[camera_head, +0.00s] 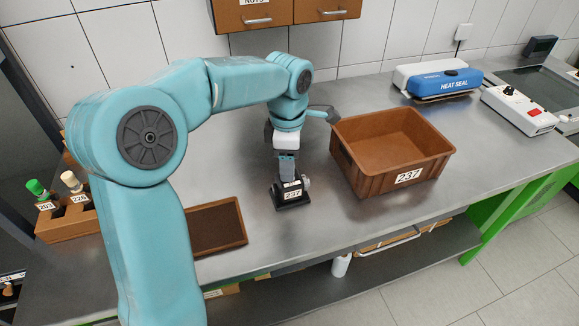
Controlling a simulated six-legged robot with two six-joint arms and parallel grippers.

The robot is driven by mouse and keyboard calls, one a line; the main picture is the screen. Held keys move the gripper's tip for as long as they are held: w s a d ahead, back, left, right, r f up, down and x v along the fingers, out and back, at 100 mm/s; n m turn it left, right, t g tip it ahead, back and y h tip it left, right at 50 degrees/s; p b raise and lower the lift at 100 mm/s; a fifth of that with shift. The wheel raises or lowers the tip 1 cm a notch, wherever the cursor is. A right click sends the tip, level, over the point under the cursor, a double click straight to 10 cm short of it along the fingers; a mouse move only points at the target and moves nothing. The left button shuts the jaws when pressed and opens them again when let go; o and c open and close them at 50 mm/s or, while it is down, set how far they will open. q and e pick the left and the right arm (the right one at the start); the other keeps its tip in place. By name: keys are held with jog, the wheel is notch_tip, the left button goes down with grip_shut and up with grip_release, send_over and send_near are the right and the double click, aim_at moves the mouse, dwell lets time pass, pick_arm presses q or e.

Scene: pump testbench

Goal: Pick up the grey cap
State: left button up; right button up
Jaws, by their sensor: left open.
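My right gripper is not in view.
A brown bin (371,178) labelled 237 stands close to the right of the gripper. A shallow brown tray (241,222) lies to the left. A rack (58,226) with green and white-topped bottles is far left. A blue heat sealer (445,82) stands at the back right.

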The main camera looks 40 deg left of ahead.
pick_arm(q)
jog(key=shift+a+f, duration=0.1)
jog(key=shift+f, duration=0.15)
grip_shut()
jog(key=shift+r, duration=0.15)
